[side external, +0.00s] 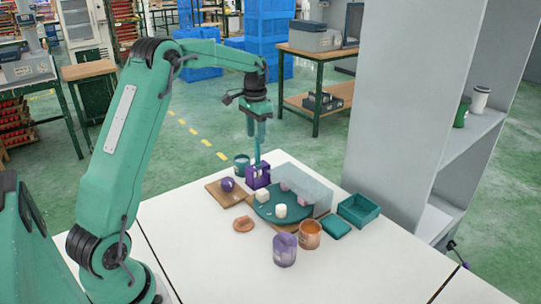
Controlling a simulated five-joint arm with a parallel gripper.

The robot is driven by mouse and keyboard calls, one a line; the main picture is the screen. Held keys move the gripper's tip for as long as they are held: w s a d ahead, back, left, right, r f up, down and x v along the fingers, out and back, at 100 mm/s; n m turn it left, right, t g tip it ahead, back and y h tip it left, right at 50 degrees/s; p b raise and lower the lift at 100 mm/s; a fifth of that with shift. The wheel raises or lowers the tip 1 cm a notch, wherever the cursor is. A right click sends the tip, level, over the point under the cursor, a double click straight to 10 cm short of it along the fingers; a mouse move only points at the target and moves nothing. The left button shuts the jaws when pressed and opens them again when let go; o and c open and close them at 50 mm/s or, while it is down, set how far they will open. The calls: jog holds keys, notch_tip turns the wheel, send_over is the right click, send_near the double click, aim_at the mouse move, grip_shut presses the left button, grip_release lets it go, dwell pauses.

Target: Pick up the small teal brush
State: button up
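A thin teal stick, which looks like the small teal brush (257,152), stands upright in a purple block-shaped holder (258,177) at the back of the white table. My gripper (257,138) points down directly above the holder, with its fingertips at the upper end of the brush. The fingers and the brush have similar colours and overlap in this view. I cannot tell whether the fingers touch the brush or are shut on it. The brush's lower end is hidden in the holder.
A round teal tray (265,210) holds white and pink pieces, with a clear panel (308,188) behind. A wooden board (216,190) bears a purple object. A purple jar (285,250), orange jar (310,234), teal jar (242,160) and teal box (359,204) stand around. The front table is clear.

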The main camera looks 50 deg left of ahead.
jog(key=shift+f, duration=0.1)
send_over(258, 164)
jog(key=shift+w+a+f, duration=0.15)
jog(key=shift+a+f, duration=0.05)
jog(key=shift+f, duration=1.05)
jog(key=shift+w+a+f, duration=0.1)
jog(key=shift+a+f, duration=0.1)
jog(key=shift+f, duration=1.05)
grip_shut()
